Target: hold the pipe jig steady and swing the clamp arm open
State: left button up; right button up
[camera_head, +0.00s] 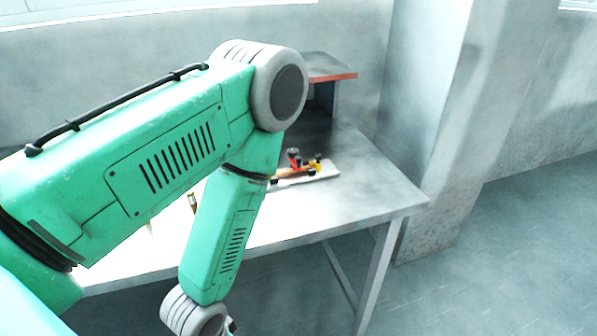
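The pipe jig (322,172) lies on the table right of my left arm. It is a pale flat base carrying a copper-coloured pipe (292,173), a red-topped part, a yellow piece and black bits. My green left forearm covers its left end. It is too small here to tell which part is the clamp arm or whether it is open. My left arm comes in from the left, bends above the table and runs down to the bottom edge. Its gripper is out of view there. My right arm and gripper are not in view.
The table (385,205) has a bare right end and a front edge with metal legs. A shelf with a red-orange edge (333,77) stands at the back. A small brass-coloured piece (192,203) shows left of my forearm. A concrete pillar (430,130) stands behind the table's right side.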

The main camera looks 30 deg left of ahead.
aim_at(297, 162)
jog(key=i+u, duration=0.1)
jog(key=u, duration=0.3)
jog(key=i+l+u, duration=0.1)
jog(key=u, duration=0.3)
jog(key=i+u, duration=0.15)
jog(key=u, duration=0.3)
jog(key=l+u, duration=0.2)
jog(key=u, duration=0.2)
jog(key=i, duration=0.05)
